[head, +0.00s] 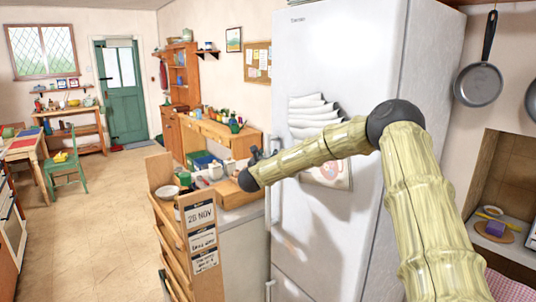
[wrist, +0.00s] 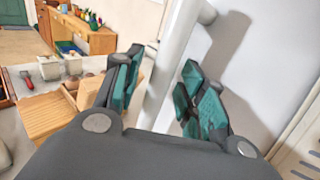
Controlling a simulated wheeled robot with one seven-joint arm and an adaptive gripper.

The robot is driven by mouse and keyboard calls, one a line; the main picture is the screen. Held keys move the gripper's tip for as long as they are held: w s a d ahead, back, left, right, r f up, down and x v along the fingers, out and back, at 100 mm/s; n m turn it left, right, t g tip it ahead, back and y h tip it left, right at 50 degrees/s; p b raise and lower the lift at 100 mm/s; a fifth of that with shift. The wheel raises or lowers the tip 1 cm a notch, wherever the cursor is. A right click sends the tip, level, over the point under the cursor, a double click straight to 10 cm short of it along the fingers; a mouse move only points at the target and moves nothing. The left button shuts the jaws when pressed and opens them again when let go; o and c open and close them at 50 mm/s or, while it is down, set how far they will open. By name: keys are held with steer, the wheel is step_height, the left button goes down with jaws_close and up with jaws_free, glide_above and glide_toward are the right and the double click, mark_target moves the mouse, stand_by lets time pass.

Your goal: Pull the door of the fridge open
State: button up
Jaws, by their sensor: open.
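The white fridge (head: 335,60) stands in the middle of the head view, its door closed. Its upper vertical bar handle (head: 275,208) is on the door's left edge, and a lower handle shows beneath. My gripper (head: 258,155) is at the left edge of the fridge, partly hidden by my wrist. In the wrist view the pale handle bar (wrist: 177,62) runs between the two green-padded fingers of my gripper (wrist: 160,88). The fingers are apart, with a gap visible on each side of the bar. Whether either finger touches the bar is unclear.
A counter (head: 240,215) with a wooden rack and small items is close to the left of the fridge. Papers (head: 315,115) hang on the fridge front. Open floor (head: 100,215) lies at left, with a green chair (head: 66,165) beyond.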

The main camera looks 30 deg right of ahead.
steer(key=shift+w+d, duration=0.2)
steer(key=shift+d, duration=0.05)
steer(key=shift+c, duration=0.5)
jaws_close()
steer(key=shift+a, duration=0.1)
